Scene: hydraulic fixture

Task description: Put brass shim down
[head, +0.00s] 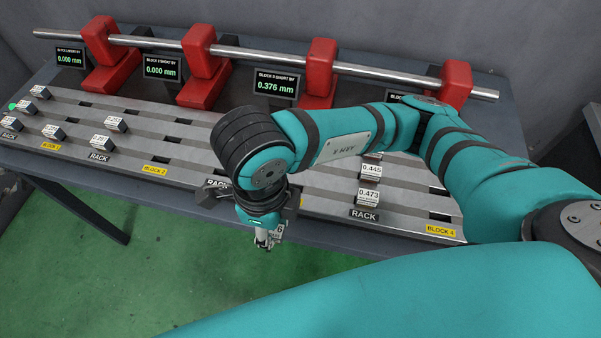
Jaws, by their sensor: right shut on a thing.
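My right gripper (265,238) points down just off the front edge of the grey rack table, with green floor behind it in the picture. It is shut on a small labelled piece, a shim (278,231), of which only a pale, marked edge shows. Its brass colour cannot be made out, and most of it is hidden by the gripper. My left gripper is not in view.
The slotted rack (310,203) holds several small labelled shims, including one marked 0.473 (368,197) and one marked 0.445 (371,171). Red blocks (205,65) carry a long steel bar (270,55) behind. Small displays (276,85) stand there. My right arm covers the rack's middle.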

